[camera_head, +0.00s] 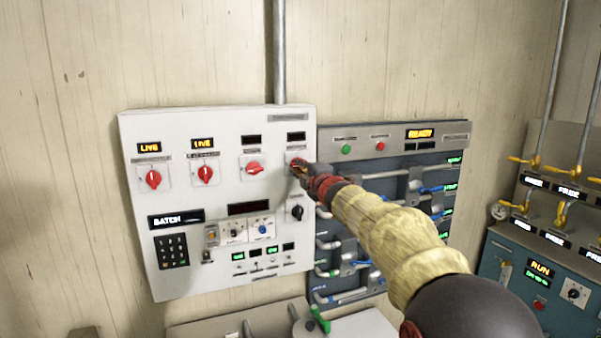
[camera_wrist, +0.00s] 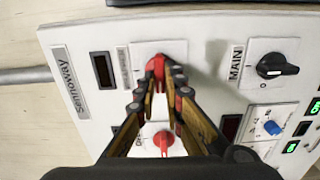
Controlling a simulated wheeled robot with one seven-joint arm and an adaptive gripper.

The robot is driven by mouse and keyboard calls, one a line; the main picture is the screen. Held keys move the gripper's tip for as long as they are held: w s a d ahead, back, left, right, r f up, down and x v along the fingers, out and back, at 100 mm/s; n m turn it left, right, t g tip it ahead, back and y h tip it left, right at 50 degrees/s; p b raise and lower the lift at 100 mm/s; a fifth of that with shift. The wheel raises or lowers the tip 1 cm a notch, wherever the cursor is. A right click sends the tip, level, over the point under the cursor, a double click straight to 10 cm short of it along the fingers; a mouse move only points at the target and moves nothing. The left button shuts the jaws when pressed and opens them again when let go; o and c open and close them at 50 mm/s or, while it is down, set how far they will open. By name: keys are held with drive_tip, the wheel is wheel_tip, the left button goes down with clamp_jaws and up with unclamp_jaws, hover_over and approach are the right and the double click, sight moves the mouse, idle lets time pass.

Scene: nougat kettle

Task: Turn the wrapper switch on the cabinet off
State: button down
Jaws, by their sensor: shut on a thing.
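The white cabinet (camera_head: 190,277) on the wall has a top row of red rotary switches. My gripper (camera_head: 302,170) is at the rightmost one, mostly covering it in the head view. In the wrist view my fingers are closed around this red switch (camera_wrist: 157,66), near its panel plate. Its label is partly hidden and not legible, so I cannot tell whether it reads wrapper. The display above it (camera_head: 296,136) is dark. The neighbouring red switch (camera_head: 253,168) lies turned sideways, also under a dark display. It also shows between my finger links in the wrist view (camera_wrist: 163,142).
Two red switches at the left (camera_head: 153,180) (camera_head: 205,174) stand under lit LIVE displays. A black MAIN knob (camera_wrist: 271,67) sits just below the held switch. A blue-grey pipe panel (camera_head: 395,145) adjoins on the right behind my arm. A conduit (camera_head: 280,60) rises above the cabinet.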

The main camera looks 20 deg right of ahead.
drive_tip(key=shift+f, duration=0.1)
idle(0.4)
drive_tip(key=c, duration=1.9)
unclamp_jaws()
drive_tip(key=s, duration=1.2)
